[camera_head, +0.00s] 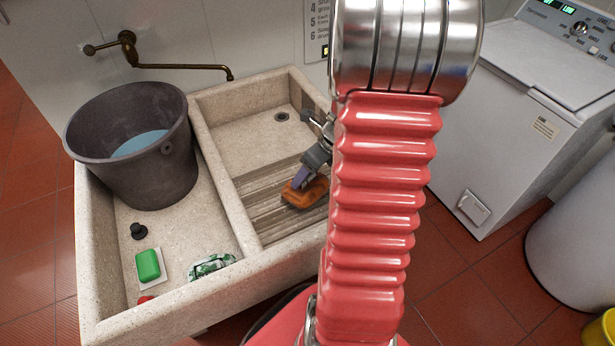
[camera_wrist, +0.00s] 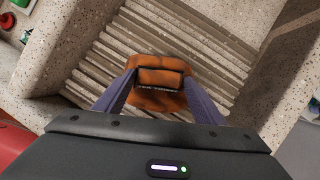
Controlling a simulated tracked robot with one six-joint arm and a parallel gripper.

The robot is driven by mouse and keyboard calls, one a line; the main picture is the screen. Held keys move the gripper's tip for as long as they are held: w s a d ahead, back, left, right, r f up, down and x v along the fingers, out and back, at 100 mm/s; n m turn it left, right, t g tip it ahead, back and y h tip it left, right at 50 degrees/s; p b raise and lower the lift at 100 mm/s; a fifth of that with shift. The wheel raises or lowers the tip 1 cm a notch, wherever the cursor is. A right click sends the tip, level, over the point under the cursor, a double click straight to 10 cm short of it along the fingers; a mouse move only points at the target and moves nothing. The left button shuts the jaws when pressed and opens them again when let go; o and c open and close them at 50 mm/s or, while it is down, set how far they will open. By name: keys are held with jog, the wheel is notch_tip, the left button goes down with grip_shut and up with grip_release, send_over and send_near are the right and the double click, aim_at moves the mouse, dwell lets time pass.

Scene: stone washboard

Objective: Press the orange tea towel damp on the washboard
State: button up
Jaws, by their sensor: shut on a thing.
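The orange tea towel (camera_head: 304,193) lies folded on the ribbed stone washboard (camera_head: 268,208) in the right basin. Dark patches show on its surface. In the wrist view the towel (camera_wrist: 158,98) sits between the two purple fingers of my gripper (camera_wrist: 158,88), and the washboard ribs (camera_wrist: 95,62) run beneath and around it. My gripper (camera_head: 298,184) is shut on the towel from above. The towel appears to rest on the ribs; its underside is hidden. My red arm covers part of the right basin in the head view.
A dark bucket of water (camera_head: 135,140) stands in the left basin. Near it are a black plug (camera_head: 138,231), green soap (camera_head: 148,265) and a green-and-white packet (camera_head: 210,267). A brass tap (camera_head: 160,62) is above. A white washing machine (camera_head: 500,130) stands right.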

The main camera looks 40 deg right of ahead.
jog(key=shift+r, duration=2)
